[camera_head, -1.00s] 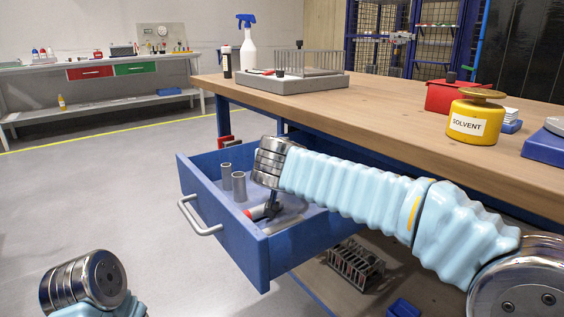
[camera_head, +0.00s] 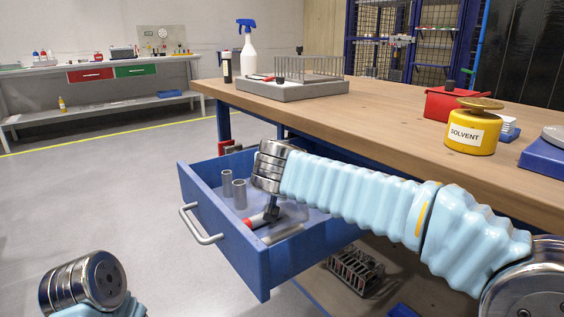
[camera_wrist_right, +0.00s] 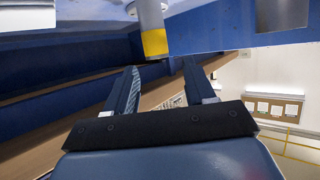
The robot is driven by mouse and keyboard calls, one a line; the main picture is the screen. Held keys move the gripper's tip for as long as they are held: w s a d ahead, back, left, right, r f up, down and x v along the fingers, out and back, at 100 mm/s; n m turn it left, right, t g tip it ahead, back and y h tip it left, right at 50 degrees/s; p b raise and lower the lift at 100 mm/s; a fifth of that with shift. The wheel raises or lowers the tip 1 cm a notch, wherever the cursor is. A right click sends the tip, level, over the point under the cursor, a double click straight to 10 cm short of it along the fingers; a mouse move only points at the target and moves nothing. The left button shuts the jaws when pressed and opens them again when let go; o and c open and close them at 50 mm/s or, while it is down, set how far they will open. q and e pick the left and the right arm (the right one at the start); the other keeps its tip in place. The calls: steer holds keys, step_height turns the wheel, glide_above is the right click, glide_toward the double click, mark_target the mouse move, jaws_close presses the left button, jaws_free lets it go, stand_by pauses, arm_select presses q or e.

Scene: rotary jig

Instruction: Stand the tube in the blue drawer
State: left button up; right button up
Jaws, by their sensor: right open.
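The blue drawer (camera_head: 225,229) is pulled out below the bench top. Two grey hollow cylinders (camera_head: 226,183) (camera_head: 239,195) stand upright in its left part. A red-ended piece (camera_head: 257,220) lies on the drawer floor beside a grey bar (camera_head: 283,234). My right gripper (camera_head: 272,211) points down into the drawer over the red-ended piece. In the right wrist view my right gripper (camera_wrist_right: 160,73) has its fingers apart. A grey tube with a yellow band (camera_wrist_right: 153,32) shows just beyond the fingertips, not clearly held. I cannot match it to one head-view piece. My left gripper is out of view.
The wooden bench top (camera_head: 370,115) overhangs the drawer's back. It carries a grey rack (camera_head: 300,84), a spray bottle (camera_head: 247,50), a red box (camera_head: 445,102) and a yellow solvent can (camera_head: 473,130). A wire basket (camera_head: 357,270) sits below the drawer. The floor at left is clear.

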steer(key=v, duration=0.6)
steer(key=shift+s, duration=0.2)
stand_by(0.9)
